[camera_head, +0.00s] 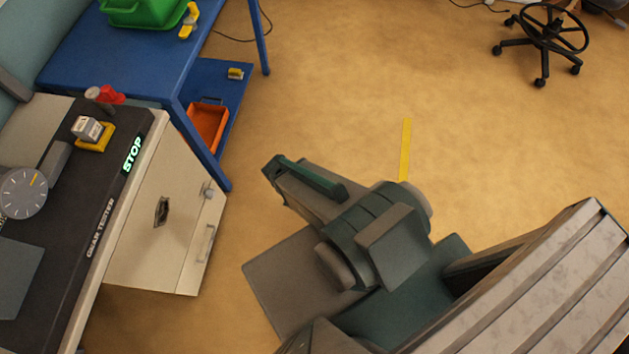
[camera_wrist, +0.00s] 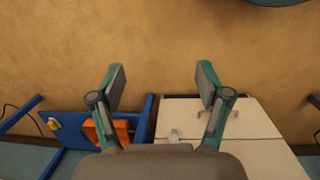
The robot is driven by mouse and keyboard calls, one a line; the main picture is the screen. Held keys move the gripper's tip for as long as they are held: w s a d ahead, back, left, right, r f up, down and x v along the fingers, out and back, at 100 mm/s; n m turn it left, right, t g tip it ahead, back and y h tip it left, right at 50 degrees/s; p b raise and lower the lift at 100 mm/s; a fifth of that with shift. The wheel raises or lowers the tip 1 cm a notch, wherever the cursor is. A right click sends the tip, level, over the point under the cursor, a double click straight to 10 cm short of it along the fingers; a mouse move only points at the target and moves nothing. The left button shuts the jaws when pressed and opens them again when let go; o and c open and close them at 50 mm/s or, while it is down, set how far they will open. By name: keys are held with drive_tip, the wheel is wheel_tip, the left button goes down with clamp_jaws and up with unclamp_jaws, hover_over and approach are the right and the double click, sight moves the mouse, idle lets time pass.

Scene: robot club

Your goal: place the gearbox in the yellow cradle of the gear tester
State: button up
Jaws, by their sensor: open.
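The gear tester (camera_head: 117,197) is a black-topped, pale cabinet at the left of the head view, with a lit STOP sign. On its top is the yellow cradle (camera_head: 94,146). A small grey box that looks like the gearbox (camera_head: 87,129) sits in the cradle, roughly level; how deeply it is seated I cannot tell. My gripper (camera_wrist: 160,78) is open and empty in the wrist view, its teal fingers spread above the floor. In the head view my gripper (camera_head: 272,168) is right of the tester, well apart from the gearbox.
A blue table (camera_head: 110,62) stands behind the tester, with a green bin (camera_head: 145,12) on top and an orange tray (camera_head: 208,128) on its lower shelf. A red knob (camera_head: 112,95) and a grey dial (camera_head: 22,193) are near the cradle. The floor to the right is mostly clear.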

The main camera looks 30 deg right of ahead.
drive_tip(key=s+m+g+y, duration=0.1)
drive_tip(key=s+m+g, duration=0.5)
drive_tip(key=s, duration=0.9)
drive_tip(key=m, duration=0.2)
drive_tip(key=shift+s+a+f+m+y, duration=0.2)
drive_tip(key=shift+s+m+y, duration=0.1)
drive_tip(key=shift+m+y, duration=0.1)
